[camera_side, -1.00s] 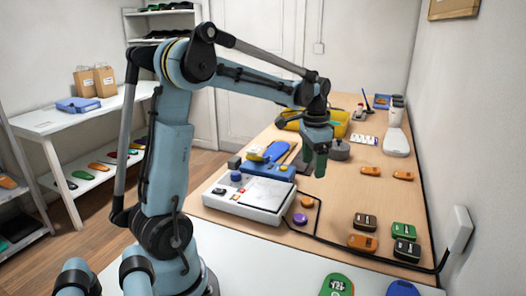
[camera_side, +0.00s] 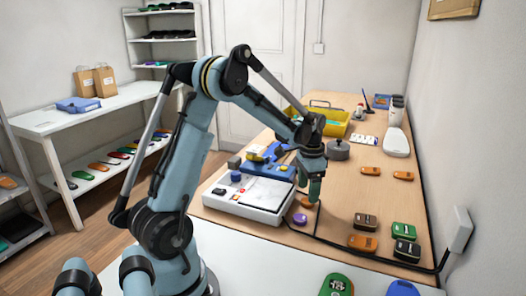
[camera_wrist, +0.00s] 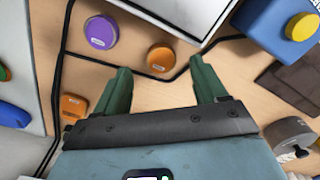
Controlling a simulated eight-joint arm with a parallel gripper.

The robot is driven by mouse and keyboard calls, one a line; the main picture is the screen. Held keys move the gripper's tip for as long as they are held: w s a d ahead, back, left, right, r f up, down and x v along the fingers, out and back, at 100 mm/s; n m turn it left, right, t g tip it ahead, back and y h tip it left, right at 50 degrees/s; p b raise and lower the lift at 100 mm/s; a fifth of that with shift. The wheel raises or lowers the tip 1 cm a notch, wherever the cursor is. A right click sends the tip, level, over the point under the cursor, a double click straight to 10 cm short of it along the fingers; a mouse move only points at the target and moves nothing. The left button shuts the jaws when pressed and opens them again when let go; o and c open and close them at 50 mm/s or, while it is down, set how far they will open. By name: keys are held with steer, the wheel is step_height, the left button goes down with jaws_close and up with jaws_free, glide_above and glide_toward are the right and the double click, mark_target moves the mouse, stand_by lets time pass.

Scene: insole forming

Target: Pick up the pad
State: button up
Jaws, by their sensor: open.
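Two small round pads lie on the wooden table beside the white machine: an orange one (camera_side: 308,203), also in the wrist view (camera_wrist: 161,58), and a purple one (camera_side: 300,219), also in the wrist view (camera_wrist: 101,32). I cannot tell which of them the task's pad is. My gripper (camera_side: 314,196) points down above the orange one, and its tips partly cover it in the side view. In the wrist view my gripper (camera_wrist: 160,76) is open and empty, with the orange pad just beyond the tips, between their lines. The purple one is to the left, outside the fingers.
The white machine (camera_side: 245,208) with its panel stands left of the gripper. A black cable (camera_wrist: 75,53) runs around the pads. A blue box with a yellow knob (camera_wrist: 301,27) and a grey round pot (camera_side: 338,151) stand nearby. Several orange, green and dark blocks (camera_side: 362,243) lie toward the front right.

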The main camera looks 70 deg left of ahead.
steer(key=shift+f, duration=1.85)
steer(key=c, duration=1.1)
